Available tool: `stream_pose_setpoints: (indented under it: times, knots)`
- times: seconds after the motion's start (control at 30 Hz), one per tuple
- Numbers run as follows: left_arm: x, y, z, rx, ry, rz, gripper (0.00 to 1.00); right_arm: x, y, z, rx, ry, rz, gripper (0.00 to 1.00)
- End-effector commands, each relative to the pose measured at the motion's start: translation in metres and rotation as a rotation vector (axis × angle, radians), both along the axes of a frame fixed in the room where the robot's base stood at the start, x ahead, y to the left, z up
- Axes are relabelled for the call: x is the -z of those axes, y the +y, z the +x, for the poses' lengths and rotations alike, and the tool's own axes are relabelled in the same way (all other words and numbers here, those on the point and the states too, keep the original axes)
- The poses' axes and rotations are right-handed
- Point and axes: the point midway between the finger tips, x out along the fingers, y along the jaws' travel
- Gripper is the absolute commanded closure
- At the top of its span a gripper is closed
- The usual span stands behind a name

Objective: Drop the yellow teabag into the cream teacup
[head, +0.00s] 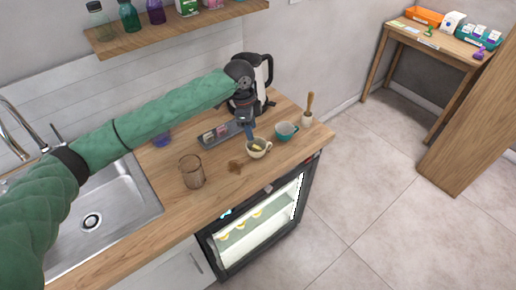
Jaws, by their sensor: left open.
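The cream teacup (266,152) stands upright on the wooden counter near its front edge. A small yellow thing, which looks like the yellow teabag (256,147), shows inside the cup's rim. My left gripper (250,135) points down just above and behind the cup's left side. It is open, and I see nothing held in it. Its fingertips are small and partly blend with the arm behind, so the exact gap to the teabag cannot be told. My right gripper is not in view.
A teal cup (286,132) stands close to the right, with a mortar and pestle (307,119) beyond. A grey tray (205,144) with small packets lies left. A brown glass (193,173) and a brown patch (235,166) are nearby. A kettle (262,75) stands behind.

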Motion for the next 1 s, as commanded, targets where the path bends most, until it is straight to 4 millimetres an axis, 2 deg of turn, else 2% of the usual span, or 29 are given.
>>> stream_pose_setpoints:
  times: [0.2,0.33,0.7,1.0]
  knots:
    - [-0.01,0.001,0.001,0.0,-0.003,-0.001,0.58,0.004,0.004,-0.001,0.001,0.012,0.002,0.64]
    - [-0.026,0.004,0.001,0.001,-0.003,-0.001,0.58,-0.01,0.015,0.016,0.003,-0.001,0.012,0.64]
    - [-0.07,0.01,0.002,0.0,-0.001,-0.001,0.58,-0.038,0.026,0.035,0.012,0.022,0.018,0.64]
    - [-0.077,0.012,0.002,0.0,0.001,0.0,0.58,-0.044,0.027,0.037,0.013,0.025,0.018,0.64]
